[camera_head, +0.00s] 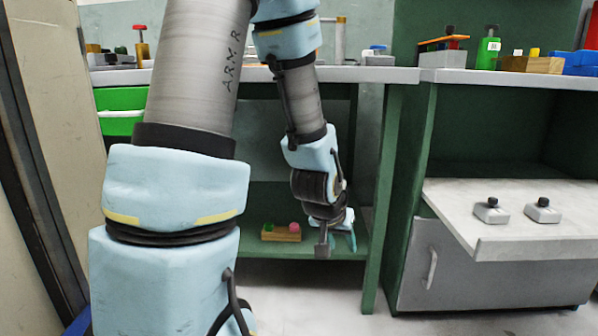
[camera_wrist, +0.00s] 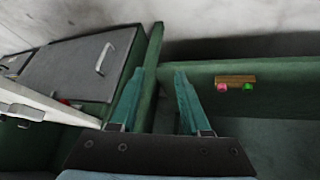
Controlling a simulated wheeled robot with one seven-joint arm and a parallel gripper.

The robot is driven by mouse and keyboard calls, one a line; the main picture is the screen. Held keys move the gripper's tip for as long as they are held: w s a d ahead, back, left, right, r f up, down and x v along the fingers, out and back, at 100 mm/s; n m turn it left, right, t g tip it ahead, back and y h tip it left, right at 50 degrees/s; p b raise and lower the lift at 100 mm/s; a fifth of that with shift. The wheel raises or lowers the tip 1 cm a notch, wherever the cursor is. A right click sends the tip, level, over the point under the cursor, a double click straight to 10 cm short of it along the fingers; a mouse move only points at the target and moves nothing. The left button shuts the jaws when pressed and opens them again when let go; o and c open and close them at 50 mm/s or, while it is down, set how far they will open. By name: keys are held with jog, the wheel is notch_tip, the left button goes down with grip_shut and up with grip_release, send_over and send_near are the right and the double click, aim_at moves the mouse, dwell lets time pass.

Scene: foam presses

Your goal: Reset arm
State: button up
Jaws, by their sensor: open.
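My arm hangs down in front of the green workbench (camera_head: 372,200), with its upper links filling the left and middle of the head view. My gripper (camera_head: 338,243) is low, in front of the bench's lower shelf. In the wrist view my gripper (camera_wrist: 152,100) shows two teal fingers spread apart with nothing between them. A green bench leg lies behind the fingers in that view. My arm hides part of the shelf and the bench top in the head view.
A wooden block (camera_head: 281,236) with a green and a pink knob sits on the lower shelf, left of my gripper. A white pull-out board (camera_head: 520,235) with two small grey devices juts out at right, above a grey cabinet (camera_head: 430,265). Tools line the bench top.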

jog(key=s+a+r+n+g+y+p, duration=0.1)
jog(key=s+a+r+n+g+y, duration=0.2)
jog(key=a, duration=0.6)
jog(key=s+a+r+g+p, duration=0.1)
jog(key=s+a+r+p, duration=0.2)
jog(key=a, duration=0.5)
notch_tip(320, 180, up, 39)
jog(key=p, duration=3.6)
